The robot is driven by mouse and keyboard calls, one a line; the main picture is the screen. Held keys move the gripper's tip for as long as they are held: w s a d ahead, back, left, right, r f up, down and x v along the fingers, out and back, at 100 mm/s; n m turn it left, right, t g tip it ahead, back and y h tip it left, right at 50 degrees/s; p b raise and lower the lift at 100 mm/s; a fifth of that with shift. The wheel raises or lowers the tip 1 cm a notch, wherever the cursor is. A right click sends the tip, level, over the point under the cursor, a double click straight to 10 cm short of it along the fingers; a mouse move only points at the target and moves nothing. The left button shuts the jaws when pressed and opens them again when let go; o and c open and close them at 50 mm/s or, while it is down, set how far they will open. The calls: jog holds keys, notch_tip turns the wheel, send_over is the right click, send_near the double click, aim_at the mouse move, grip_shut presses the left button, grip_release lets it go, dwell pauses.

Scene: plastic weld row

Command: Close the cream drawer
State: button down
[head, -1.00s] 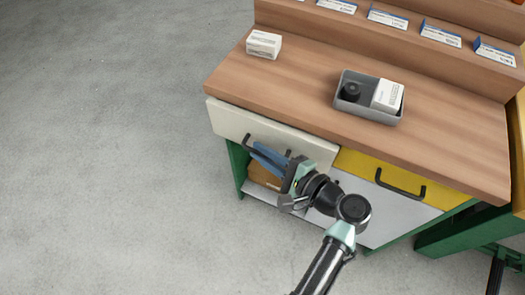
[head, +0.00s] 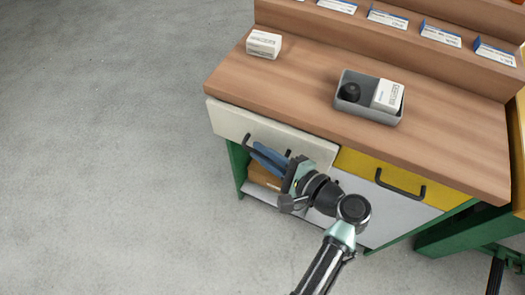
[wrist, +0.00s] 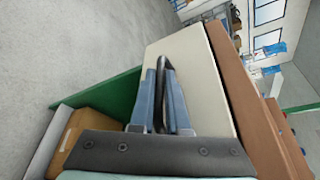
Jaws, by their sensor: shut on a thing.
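The cream drawer (head: 228,122) is at the left under the wooden worktop. Its front sits close beneath the worktop edge and nearly level with the yellow drawer front beside it. In the wrist view the cream front (wrist: 200,95) has a thin dark gap beside the brown worktop; I cannot tell whether it is fully in. My gripper (head: 262,152) is at the dark bar handle. In the wrist view its blue fingers (wrist: 160,95) are on both sides of the handle (wrist: 161,72), shut on it. The fingers hide part of the handle.
The yellow drawer (head: 360,163) with its dark handle is to the right. On the worktop (head: 290,85) are a white box (head: 264,44) and a grey tray (head: 372,113). A brown box (wrist: 88,130) is on the shelf below. Open floor lies left.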

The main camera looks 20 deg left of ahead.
aim_at(272, 137)
jog(key=w+b, duration=0.1)
jog(key=w, duration=0.2)
jog(key=shift+w+d+f+b, duration=0.1)
jog(key=shift+w+f+b, duration=0.05)
jog(key=shift+w+b, duration=0.2)
jog(key=shift+w+r, duration=0.2)
jog(key=shift+w, duration=0.3)
jog(key=c, duration=0.9)
grip_release()
jog(key=p+v, duration=0.1)
jog(key=v, duration=0.5)
jog(key=p+v, duration=0.2)
jog(key=v, duration=0.5)
jog(key=shift+s+f, duration=0.1)
jog(key=shift+f, duration=0.1)
